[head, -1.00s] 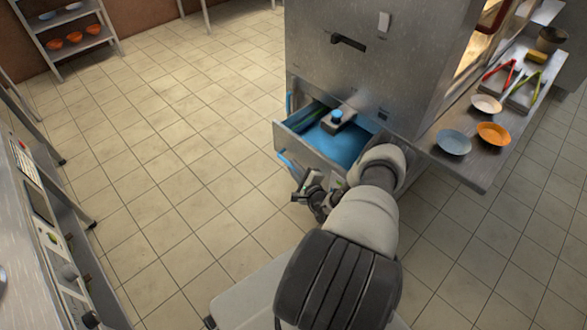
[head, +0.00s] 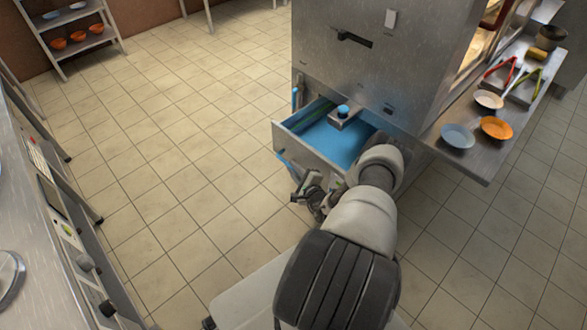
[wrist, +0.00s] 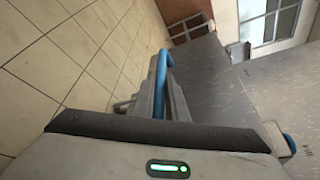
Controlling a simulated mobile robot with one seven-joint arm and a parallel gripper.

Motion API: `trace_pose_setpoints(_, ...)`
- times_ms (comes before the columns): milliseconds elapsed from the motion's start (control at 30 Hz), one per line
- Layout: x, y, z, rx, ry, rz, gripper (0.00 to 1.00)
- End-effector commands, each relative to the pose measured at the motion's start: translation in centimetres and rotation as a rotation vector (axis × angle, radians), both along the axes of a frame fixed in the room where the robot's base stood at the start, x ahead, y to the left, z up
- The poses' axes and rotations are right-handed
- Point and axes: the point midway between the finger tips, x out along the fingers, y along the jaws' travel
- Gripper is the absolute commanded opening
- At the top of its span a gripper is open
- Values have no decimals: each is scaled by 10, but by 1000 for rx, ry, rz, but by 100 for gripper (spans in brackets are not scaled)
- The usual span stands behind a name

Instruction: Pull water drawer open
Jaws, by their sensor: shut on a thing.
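The water drawer (head: 308,151) is slid out of the lower part of the steel cabinet, showing its blue inside (head: 335,140). A small grey fitting with a blue cap (head: 344,111) shows at the drawer's back. The drawer's blue handle (head: 284,158) is on the outside of its front panel. My gripper (head: 300,188) is at the drawer front, low, partly hidden by my arm in the head view. In the wrist view, the blue handle (wrist: 160,72) runs between the fingers, and my gripper is shut on it.
The steel cabinet (head: 370,75) stands behind the drawer. A side shelf (head: 470,160) at right holds a blue bowl (head: 458,136), an orange bowl (head: 496,128) and tongs. A steel counter (head: 45,240) stands at left. Tiled floor between is clear.

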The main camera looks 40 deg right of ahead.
Motion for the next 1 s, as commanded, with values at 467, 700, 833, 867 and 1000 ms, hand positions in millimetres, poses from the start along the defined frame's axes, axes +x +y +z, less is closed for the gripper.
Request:
trace_pose_setpoints(467,-8,1,3,1,1,-1,20)
trace_pose_setpoints(700,-46,8,13,2,2,-1,20)
trace_pose_setpoints(833,-63,12,15,1,2,0,20)
trace_pose_setpoints(867,-65,12,15,1,2,0,20)
trace_pose_setpoints(1000,-72,14,16,1,1,0,20)
